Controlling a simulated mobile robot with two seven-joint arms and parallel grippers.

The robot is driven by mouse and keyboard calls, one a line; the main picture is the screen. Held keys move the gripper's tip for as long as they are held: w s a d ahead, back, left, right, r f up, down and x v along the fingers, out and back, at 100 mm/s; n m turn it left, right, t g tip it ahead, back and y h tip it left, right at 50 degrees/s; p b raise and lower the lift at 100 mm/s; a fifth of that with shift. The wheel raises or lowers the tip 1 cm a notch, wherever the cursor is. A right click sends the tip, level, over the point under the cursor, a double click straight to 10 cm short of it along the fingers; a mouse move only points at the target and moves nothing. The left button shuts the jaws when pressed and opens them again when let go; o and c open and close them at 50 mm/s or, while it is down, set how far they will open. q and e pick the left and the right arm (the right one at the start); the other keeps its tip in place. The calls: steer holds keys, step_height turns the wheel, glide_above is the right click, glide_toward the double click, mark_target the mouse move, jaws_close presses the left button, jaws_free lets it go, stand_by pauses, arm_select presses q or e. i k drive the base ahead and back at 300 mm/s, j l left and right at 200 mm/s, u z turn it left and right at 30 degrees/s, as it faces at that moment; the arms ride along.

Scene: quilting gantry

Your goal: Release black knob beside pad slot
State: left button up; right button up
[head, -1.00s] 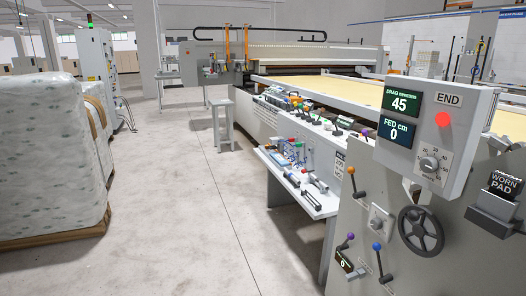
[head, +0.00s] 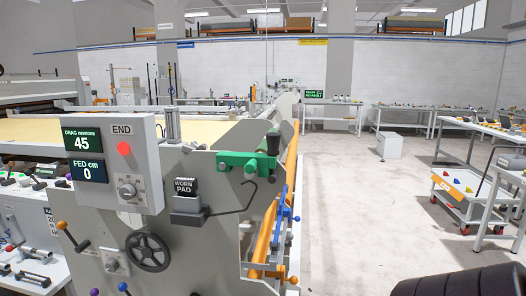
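The grey machine end panel (head: 225,235) stands at left and centre. A dark block labelled WORN PAD (head: 186,187) sits in a grey holder (head: 190,205) on it, which I take as the pad slot. A thin black hooked rod (head: 238,209) runs from beside the holder to the right. I cannot tell which of these is the task's knob.
A control box (head: 110,160) reads 45 and 0, with a red button. A black handwheel (head: 147,252) and coloured-ball levers are below. Orange and blue parts (head: 283,215) line the machine's right side. The floor (head: 345,210) is open beyond; a white cart (head: 465,195) stands right.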

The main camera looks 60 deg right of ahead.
mark_target(273, 139)
steer(key=z, duration=1.8)
